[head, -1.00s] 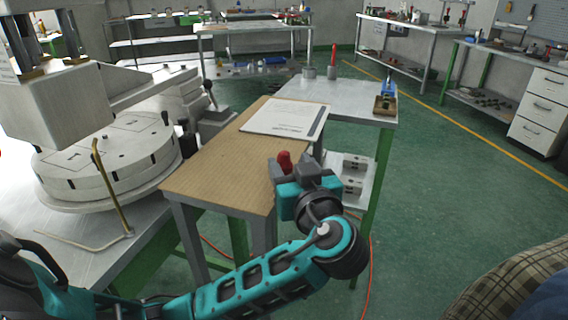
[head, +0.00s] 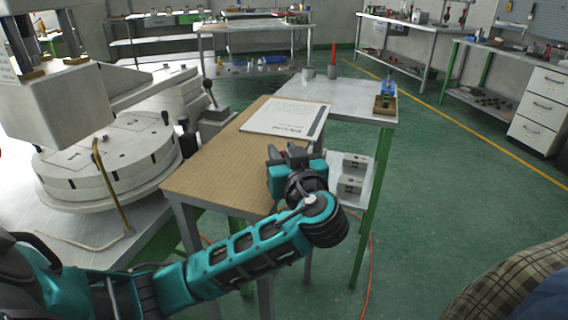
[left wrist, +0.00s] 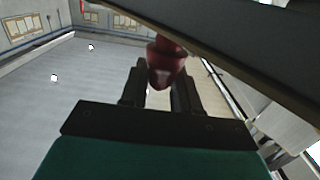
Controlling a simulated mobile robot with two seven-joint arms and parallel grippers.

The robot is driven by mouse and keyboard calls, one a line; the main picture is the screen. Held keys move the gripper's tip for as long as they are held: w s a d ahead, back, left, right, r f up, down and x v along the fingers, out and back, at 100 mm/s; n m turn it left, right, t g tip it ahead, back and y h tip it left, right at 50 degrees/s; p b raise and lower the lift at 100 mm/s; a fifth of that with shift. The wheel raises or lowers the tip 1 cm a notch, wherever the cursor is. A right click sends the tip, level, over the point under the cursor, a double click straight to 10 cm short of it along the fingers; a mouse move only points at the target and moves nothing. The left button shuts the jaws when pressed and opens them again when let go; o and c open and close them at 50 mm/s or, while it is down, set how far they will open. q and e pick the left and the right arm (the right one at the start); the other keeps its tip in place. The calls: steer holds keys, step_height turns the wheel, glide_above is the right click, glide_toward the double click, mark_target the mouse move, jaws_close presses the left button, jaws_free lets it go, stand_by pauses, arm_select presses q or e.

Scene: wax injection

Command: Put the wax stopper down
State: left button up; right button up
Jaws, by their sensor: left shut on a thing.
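My left gripper (head: 287,152) is shut on the red wax stopper (left wrist: 165,66), which shows between its two fingers in the left wrist view. In the head view only a sliver of the red stopper shows; the gripper hides the rest. The gripper is at the right edge of the brown-topped table (head: 215,165), near its near right corner. I cannot tell whether the stopper touches the tabletop. My right gripper is not in view.
A white sheet (head: 285,117) lies on the far part of the brown top. A metal bench (head: 345,98) behind holds a small wooden box (head: 385,105) and a red upright stick (head: 333,55). A large machine (head: 105,160) stands at left. Most of the brown top is clear.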

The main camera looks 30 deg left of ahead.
arm_select(q)
jaws_close()
steer(key=shift+r, duration=0.1)
